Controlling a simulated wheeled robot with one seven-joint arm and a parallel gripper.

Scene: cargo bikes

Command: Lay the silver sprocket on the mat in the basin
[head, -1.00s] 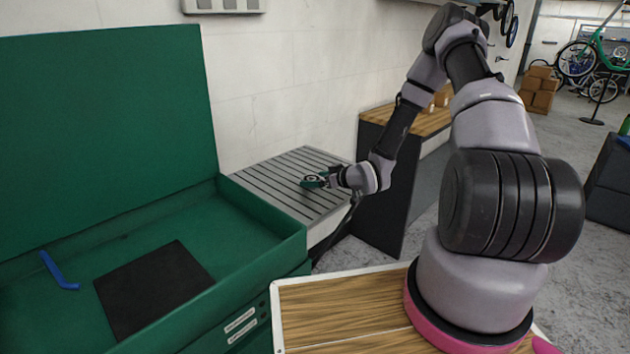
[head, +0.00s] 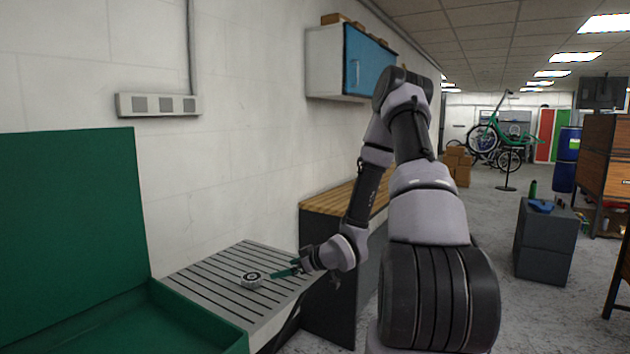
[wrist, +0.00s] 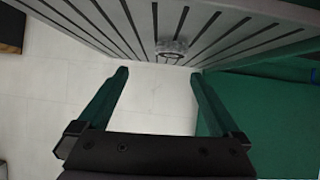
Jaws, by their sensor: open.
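The silver sprocket (head: 252,280) lies flat on a grey slatted bench top (head: 205,272) and has a dark centre. It also shows beyond the fingertips in the wrist view (wrist: 172,47). My gripper (head: 284,272) has green fingers and is just right of the sprocket in the head view, apart from it. In the wrist view (wrist: 160,75) the fingers are spread with nothing between them. The green basin (head: 190,325) is left of the bench, only partly in view. The mat is out of view now.
A green panel (head: 70,235) stands upright behind the basin. A wood-topped dark cabinet (head: 335,245) is right of the bench, close to my arm. A white wall (head: 240,130) backs the bench.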

